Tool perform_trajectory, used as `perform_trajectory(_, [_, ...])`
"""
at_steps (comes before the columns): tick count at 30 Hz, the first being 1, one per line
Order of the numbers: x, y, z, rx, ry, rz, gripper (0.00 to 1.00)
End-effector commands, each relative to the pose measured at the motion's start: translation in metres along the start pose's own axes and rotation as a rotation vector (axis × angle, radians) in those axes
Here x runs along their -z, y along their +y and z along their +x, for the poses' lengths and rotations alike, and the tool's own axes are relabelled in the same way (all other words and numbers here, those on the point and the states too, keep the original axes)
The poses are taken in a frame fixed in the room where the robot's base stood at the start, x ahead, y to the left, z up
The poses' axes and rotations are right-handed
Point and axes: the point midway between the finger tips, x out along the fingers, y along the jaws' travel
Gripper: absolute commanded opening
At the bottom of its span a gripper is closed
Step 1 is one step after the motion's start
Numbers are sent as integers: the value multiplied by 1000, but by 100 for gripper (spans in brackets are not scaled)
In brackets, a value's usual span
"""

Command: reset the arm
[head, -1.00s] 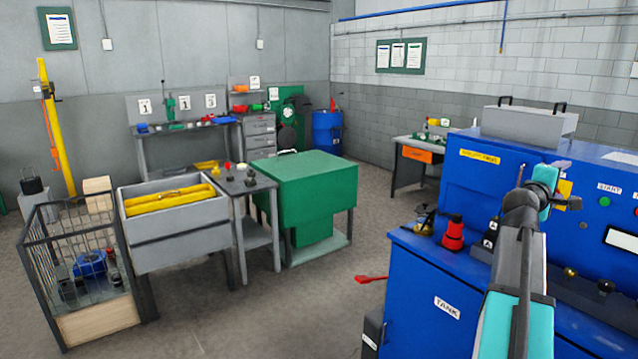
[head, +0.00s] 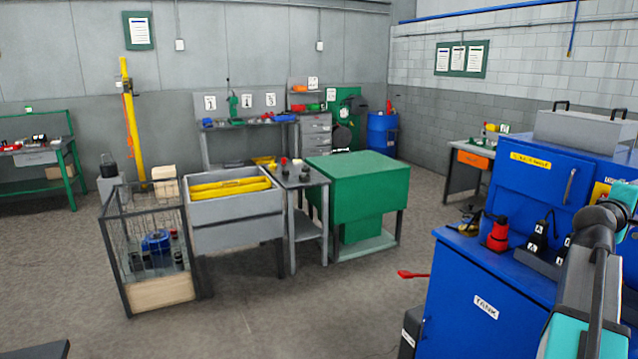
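My arm shows at the right edge of the head view, grey and teal, in front of the blue machine (head: 465,285) marked TANK. Its upper part runs out of the picture on the right. My gripper is not visible, so I cannot see its fingers or whether it holds anything.
A wire cage (head: 117,235), a grey bin (head: 235,232) with yellow contents, a small grey table (head: 300,180) and a green cabinet (head: 360,180) stand ahead. A green bench (head: 65,180) is at the far left. A red-handled thing (head: 412,274) juts out near the blue machine.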

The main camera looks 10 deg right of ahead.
Motion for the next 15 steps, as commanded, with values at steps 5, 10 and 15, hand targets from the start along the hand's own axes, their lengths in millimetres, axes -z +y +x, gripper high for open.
perform_trajectory(5, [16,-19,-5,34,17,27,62])
perform_trajectory(10, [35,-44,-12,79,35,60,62])
perform_trajectory(15, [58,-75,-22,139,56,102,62])
